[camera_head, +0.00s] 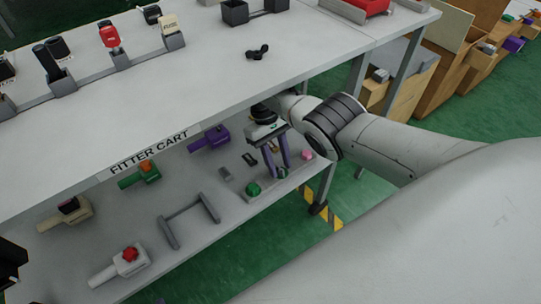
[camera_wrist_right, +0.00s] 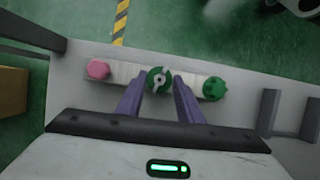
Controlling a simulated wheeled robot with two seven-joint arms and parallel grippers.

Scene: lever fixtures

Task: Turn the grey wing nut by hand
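The grey wing nut (camera_wrist_right: 158,78) sits on a round green base in the middle of a pale bar (camera_wrist_right: 124,73) on the lower shelf. In the head view the nut (camera_head: 283,173) is small and partly covered by my gripper. My right gripper (camera_wrist_right: 161,76) has purple fingers, spread apart with the nut's green base showing between their tips. It also shows in the head view (camera_head: 282,168), reaching down onto the lower shelf. Whether a finger touches the nut cannot be told.
A pink knob (camera_wrist_right: 98,69) and a green knob (camera_wrist_right: 214,88) stand on either side of the nut. A grey handle (camera_head: 188,222) and several lever fixtures share the lower shelf. The upper tabletop (camera_head: 215,85) overhangs it; a black wing-shaped knob (camera_head: 258,52) lies on top.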

